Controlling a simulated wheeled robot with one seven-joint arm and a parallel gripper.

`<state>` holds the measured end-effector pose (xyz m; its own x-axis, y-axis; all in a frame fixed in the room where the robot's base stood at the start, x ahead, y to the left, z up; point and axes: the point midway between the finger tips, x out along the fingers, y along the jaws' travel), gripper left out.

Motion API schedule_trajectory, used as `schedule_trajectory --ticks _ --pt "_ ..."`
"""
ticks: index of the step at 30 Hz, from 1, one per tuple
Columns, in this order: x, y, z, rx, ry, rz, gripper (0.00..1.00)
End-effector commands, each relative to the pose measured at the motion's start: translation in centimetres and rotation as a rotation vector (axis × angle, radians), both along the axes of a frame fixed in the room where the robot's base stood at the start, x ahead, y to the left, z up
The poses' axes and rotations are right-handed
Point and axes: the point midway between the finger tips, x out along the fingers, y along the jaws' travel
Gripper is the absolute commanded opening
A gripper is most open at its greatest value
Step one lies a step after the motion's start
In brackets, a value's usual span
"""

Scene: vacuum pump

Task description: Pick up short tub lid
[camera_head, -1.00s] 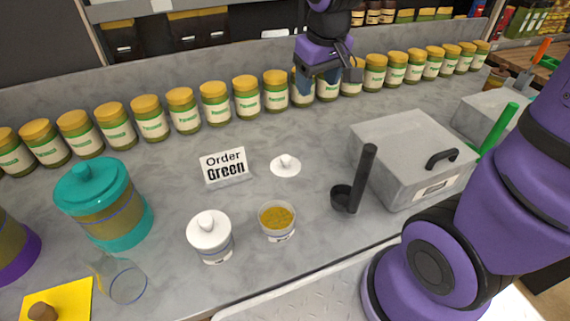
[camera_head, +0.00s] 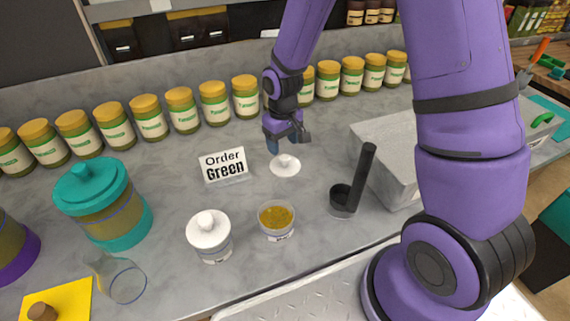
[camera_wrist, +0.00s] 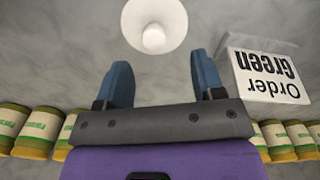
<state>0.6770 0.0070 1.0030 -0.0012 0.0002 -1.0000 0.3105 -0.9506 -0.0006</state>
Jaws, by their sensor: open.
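The short tub lid (camera_head: 285,166) is a white disc with a round knob, lying flat on the grey counter right of the order sign. In the wrist view the lid (camera_wrist: 154,22) is near the top edge, knob toward me, beyond the fingertips. My gripper (camera_head: 287,146) is just behind and above the lid in the head view. Its two blue fingers (camera_wrist: 157,72) are apart with nothing between them. An open tub of yellow-brown contents (camera_head: 277,222) stands in front of the lid. A white tub with its lid on (camera_head: 209,236) stands left of it.
The "Order Green" sign (camera_head: 223,166) stands close left of the lid. A teal-lidded jar (camera_head: 103,205) is at left. Several yellow-lidded jars (camera_head: 150,118) line the back.

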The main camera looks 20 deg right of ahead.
Motion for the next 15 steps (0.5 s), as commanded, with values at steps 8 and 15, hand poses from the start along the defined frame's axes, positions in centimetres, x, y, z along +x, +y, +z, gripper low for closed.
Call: schedule_trajectory --ticks 8,15 --pt "0.0 -0.1 -2.2 0.000 0.001 -0.001 0.62" --pt "0.0 -0.7 -5.0 -0.001 0.002 -0.001 0.62"
